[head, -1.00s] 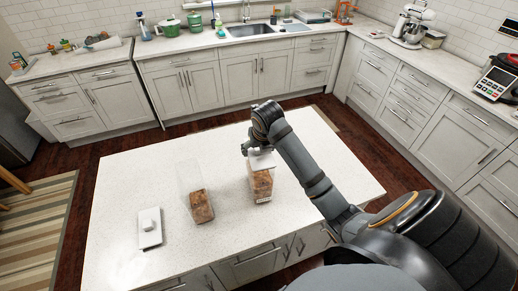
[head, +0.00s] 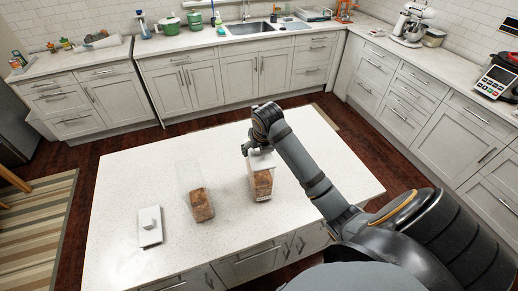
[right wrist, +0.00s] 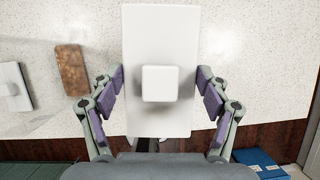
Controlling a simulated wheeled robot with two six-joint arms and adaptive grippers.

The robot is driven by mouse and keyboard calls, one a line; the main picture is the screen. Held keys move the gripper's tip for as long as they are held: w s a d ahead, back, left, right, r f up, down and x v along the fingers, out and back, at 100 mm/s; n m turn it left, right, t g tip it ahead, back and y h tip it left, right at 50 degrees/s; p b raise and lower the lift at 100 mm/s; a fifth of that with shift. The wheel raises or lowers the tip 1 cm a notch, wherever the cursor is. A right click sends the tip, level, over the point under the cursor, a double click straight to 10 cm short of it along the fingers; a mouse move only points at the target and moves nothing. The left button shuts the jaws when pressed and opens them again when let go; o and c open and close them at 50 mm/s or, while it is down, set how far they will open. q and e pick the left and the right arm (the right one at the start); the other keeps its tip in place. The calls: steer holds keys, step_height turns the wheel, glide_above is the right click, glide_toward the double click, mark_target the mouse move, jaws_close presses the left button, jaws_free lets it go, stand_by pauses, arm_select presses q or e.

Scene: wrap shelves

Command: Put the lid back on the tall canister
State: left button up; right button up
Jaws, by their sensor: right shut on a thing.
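A clear canister (head: 189,178) with brown contents stands without a lid on the white island, left of the middle; its contents also show in the right wrist view (right wrist: 72,70). A second clear canister (head: 262,186) with brown contents stands to its right under a white lid (head: 261,160). My right gripper (head: 252,150) is at this lid. In the right wrist view the lid (right wrist: 160,40), with its square knob, lies between the fingers, which are shut on its two sides. Whether it rests on the canister is unclear. Another white lid (head: 150,227) with a knob lies at the left. My left gripper is out of view.
The island top (head: 120,190) is clear around the canisters and the loose lid. Its front edge runs close to my base. Counters with a sink (head: 250,28), pots and appliances line the walls behind, beyond a dark wooden floor.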

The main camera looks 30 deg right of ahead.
steer(key=shift+f, duration=0.2)
steer(key=o, duration=1.3)
steer(key=shift+r, duration=3.55)
